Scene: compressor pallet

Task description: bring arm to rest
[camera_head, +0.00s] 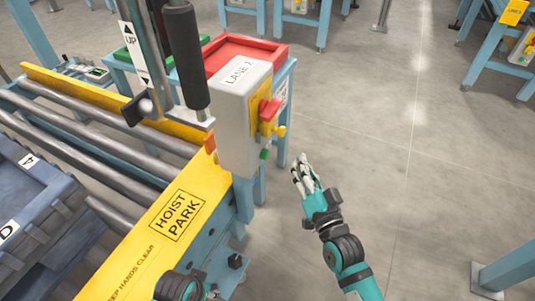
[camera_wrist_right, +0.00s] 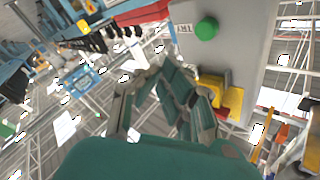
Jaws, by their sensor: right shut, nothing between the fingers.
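My right gripper (camera_head: 304,172) is in the middle of the head view, to the right of the grey LANE 2 control box (camera_head: 232,125) and lower than its red and yellow switch (camera_head: 270,115). It is shut and empty, over bare floor and apart from the box. In the right wrist view, its fingers (camera_wrist_right: 178,75) come together in front of the box, with a green button (camera_wrist_right: 207,28) beyond. A teal and dark link of mine (camera_head: 180,287) shows at the bottom edge of the head view. My left gripper does not show.
A yellow HOIST PARK plate (camera_head: 172,215) and rollers (camera_head: 100,140) lie at the left. A hoist handle (camera_head: 185,55) hangs above them. A red tray (camera_head: 245,50) stands behind the box. A blue beam (camera_head: 507,270) is at the lower right. Floor between is clear.

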